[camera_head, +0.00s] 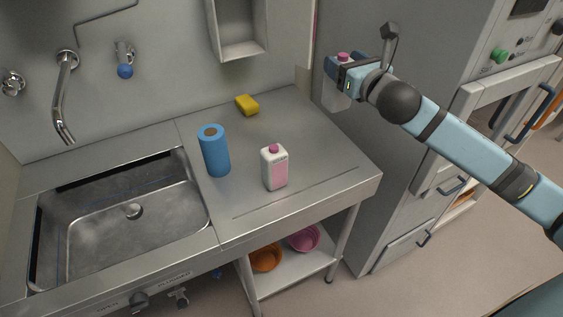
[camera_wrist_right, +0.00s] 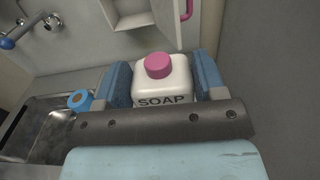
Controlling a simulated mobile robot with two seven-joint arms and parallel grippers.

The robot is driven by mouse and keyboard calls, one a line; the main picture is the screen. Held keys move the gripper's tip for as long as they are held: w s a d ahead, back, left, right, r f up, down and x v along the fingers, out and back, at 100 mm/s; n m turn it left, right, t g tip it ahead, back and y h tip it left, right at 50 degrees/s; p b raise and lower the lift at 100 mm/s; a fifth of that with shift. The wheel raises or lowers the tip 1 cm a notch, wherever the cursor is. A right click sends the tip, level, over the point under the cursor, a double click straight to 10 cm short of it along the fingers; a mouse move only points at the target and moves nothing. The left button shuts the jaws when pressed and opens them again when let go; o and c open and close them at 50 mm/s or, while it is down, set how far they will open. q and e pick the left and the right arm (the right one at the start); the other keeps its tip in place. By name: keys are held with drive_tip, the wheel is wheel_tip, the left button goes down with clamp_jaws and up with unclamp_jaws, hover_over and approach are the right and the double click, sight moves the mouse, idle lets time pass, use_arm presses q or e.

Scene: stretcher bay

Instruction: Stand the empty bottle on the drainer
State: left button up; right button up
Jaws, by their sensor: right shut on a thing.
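My right gripper (camera_head: 341,70) is at the upper right of the head view, shut on a white bottle (camera_head: 338,99) with a pink cap. In the right wrist view this bottle (camera_wrist_right: 165,75) sits between the blue fingers, and its front reads SOAP. It is held about upright, beyond the drainer's right end and in front of the grey cabinet. I cannot tell whether either bottle is empty. My left gripper is not in view.
A blue roll (camera_head: 214,152) and a yellow sponge (camera_head: 247,105) are on the drainer. The sink basin (camera_head: 110,225) lies left. An open wall box (camera_head: 242,50) hangs above. Orange (camera_head: 265,258) and pink (camera_head: 304,238) bowls sit below. The drainer's right part is clear.

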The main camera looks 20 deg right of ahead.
drive_tip(key=shift+d+f, duration=0.1)
drive_tip(key=shift+f, duration=0.15)
wheel_tip(320, 180, down, 19)
drive_tip(key=b, duration=0.2)
drive_tip(key=shift+f, duration=0.15)
drive_tip(key=o, duration=1.4)
